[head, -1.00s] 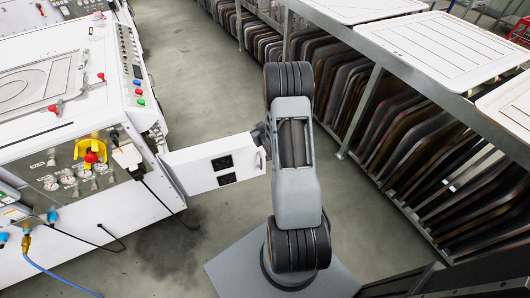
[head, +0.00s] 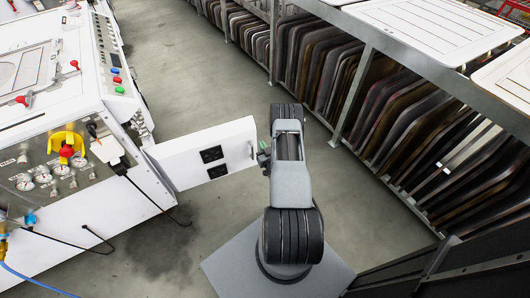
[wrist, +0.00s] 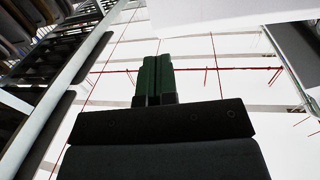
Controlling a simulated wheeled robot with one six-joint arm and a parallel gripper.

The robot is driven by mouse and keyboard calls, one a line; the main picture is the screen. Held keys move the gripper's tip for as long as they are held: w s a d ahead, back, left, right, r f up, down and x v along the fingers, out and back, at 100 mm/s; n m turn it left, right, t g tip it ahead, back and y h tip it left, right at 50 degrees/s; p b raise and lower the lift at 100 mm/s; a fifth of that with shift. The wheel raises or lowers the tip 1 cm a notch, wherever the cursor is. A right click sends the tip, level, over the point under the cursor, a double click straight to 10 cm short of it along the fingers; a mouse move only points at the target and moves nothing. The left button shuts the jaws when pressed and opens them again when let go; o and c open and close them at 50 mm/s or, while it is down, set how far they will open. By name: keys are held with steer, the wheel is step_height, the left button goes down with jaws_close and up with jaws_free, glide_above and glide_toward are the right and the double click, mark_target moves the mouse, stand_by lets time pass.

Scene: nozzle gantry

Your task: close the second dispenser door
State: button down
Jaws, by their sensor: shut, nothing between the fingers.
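The white dispenser door (head: 205,155) stands open. It juts out to the right from the white machine's side, with two dark square fittings on its face and a small handle near its free edge. My gripper (head: 263,158) is just right of that free edge, mostly hidden by my arm. I cannot tell whether it touches the door. In the wrist view my gripper's two green fingers (wrist: 157,78) are together with nothing between them. A white surface spans the top right of that view; I cannot tell whether it is the door.
The white machine (head: 60,105) with gauges, buttons and a yellow-and-red knob stands on the left. Black cables hang below its panel. A rack (head: 345,100) of dark trays with white boards on top runs along the right. Open grey floor (head: 205,75) lies between them.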

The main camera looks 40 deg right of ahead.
mark_target(254, 131)
steer(key=b+x, duration=0.1)
steer(key=x, duration=0.7)
